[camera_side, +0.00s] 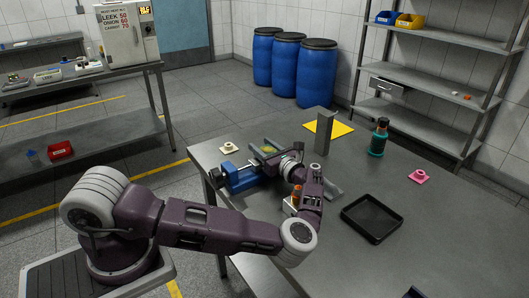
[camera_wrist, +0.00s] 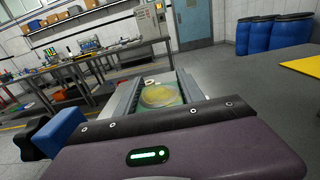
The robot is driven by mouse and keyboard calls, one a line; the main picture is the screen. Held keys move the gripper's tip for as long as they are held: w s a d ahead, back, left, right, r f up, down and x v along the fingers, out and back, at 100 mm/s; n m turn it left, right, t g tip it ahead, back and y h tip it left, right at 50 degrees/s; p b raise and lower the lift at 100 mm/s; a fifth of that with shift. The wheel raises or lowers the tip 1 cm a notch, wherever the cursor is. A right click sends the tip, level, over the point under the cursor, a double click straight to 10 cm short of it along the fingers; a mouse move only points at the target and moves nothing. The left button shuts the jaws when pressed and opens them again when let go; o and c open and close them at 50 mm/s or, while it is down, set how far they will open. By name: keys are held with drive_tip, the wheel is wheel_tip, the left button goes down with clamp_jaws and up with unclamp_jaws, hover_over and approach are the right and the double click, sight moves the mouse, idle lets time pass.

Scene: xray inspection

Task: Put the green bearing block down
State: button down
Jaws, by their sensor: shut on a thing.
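The green bearing block (camera_wrist: 162,96), with a round yellowish top, sits between the two grey fingers of my gripper (camera_wrist: 160,88) in the wrist view. In the side view a small part of the block (camera_side: 268,149) shows at the fingers of my gripper (camera_side: 267,152). The gripper is shut on it, close behind the blue vise (camera_side: 240,178). The vise's blue part also shows at the left edge of the wrist view (camera_wrist: 60,132). I cannot tell whether the block touches anything below it.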

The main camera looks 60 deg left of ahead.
wheel_tip(320, 180, up, 14)
drive_tip(key=w+d+f+m+t+h, duration=0.3)
drive_tip(key=d+m+t, duration=0.2)
drive_tip(key=d+t, duration=0.25)
drive_tip(key=w+d+f+m+t+h, duration=0.35)
drive_tip(key=d+m+t, duration=0.2)
drive_tip(key=d, duration=0.25)
drive_tip(key=s+d+r+m+t+h, duration=0.35)
drive_tip(key=d+h, duration=0.25)
drive_tip(key=d, duration=0.4)
drive_tip(key=s+d+r+m+t+h, duration=0.2)
drive_tip(key=s+d+r+m+h, duration=0.25)
drive_tip(key=d, duration=0.65)
drive_tip(key=shift+n+g+h, duration=0.25)
drive_tip(key=shift+h, duration=0.25)
wheel_tip(320, 180, down, 19)
drive_tip(key=shift+w+a+r, duration=0.1)
drive_tip(key=shift+a, duration=0.05)
drive_tip(key=c, duration=0.7)
unclamp_jaws()
